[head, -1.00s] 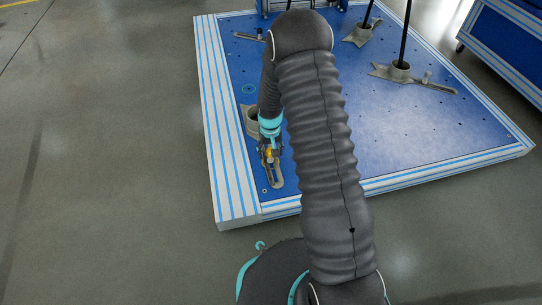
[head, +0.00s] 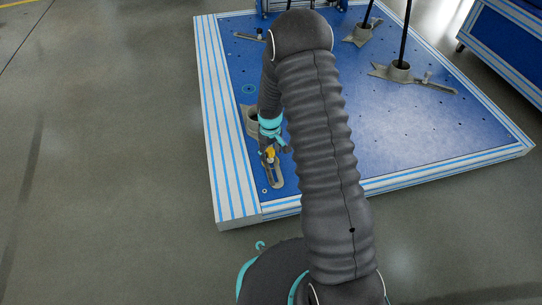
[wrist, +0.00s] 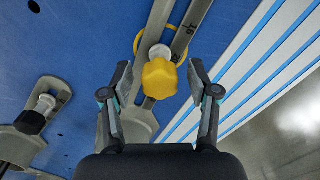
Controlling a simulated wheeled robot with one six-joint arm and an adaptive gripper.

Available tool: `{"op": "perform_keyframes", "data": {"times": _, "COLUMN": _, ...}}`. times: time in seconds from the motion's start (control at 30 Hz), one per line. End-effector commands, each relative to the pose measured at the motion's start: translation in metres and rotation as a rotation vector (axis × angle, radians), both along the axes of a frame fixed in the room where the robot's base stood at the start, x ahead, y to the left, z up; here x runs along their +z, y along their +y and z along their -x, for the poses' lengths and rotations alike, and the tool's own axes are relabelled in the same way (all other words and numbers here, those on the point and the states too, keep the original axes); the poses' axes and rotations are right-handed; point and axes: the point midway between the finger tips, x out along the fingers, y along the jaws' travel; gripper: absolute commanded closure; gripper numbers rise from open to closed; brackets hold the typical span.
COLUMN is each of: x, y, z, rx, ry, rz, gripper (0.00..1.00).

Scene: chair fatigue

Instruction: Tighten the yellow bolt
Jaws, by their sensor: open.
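The yellow bolt (wrist: 159,79) stands on a grey slotted clamp bar (wrist: 153,35) in the wrist view, with a white collar and a yellow ring behind its head. My gripper (wrist: 157,82) is open, with one finger on each side of the bolt head and a visible gap on both sides. In the head view the yellow bolt (head: 270,153) is a small spot at my gripper (head: 268,154), over the clamp bar (head: 274,176) near the platform's front left corner. My arm hides part of the platform there.
The blue platform (head: 420,130) has a striped aluminium edge (head: 222,150). Other grey clamps, such as one at the back right (head: 400,72), hold black rods. A second clamp with a white-collared bolt (wrist: 45,103) lies left in the wrist view. Bare floor surrounds the platform's front and left.

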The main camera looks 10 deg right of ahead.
Motion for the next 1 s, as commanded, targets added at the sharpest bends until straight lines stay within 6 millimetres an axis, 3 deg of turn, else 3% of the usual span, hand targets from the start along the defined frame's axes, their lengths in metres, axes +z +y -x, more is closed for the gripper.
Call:
{"op": "perform_keyframes", "data": {"times": 0.2, "x": 0.0000, "y": 0.0000, "z": 0.0000, "rx": 0.022, "ry": 0.000, "rz": 0.000, "gripper": 0.40}}
{"op": "perform_keyframes", "data": {"times": 0.53, "x": 0.0000, "y": 0.0000, "z": 0.0000, "rx": 0.317, "ry": 0.000, "rz": 0.000, "gripper": 0.40}}
{"op": "perform_keyframes", "data": {"times": 0.8, "x": 0.0000, "y": 0.0000, "z": 0.0000, "rx": 0.349, "ry": 0.000, "rz": 0.000, "gripper": 0.40}}
{"op": "perform_keyframes", "data": {"times": 0.87, "x": 0.0000, "y": 0.0000, "z": 0.0000, "rx": 0.348, "ry": 0.000, "rz": 0.000, "gripper": 0.52}}
{"op": "perform_keyframes", "data": {"times": 1.0, "x": 0.0000, "y": 0.0000, "z": 0.0000, "rx": 0.347, "ry": 0.000, "rz": 0.000, "gripper": 0.87}}
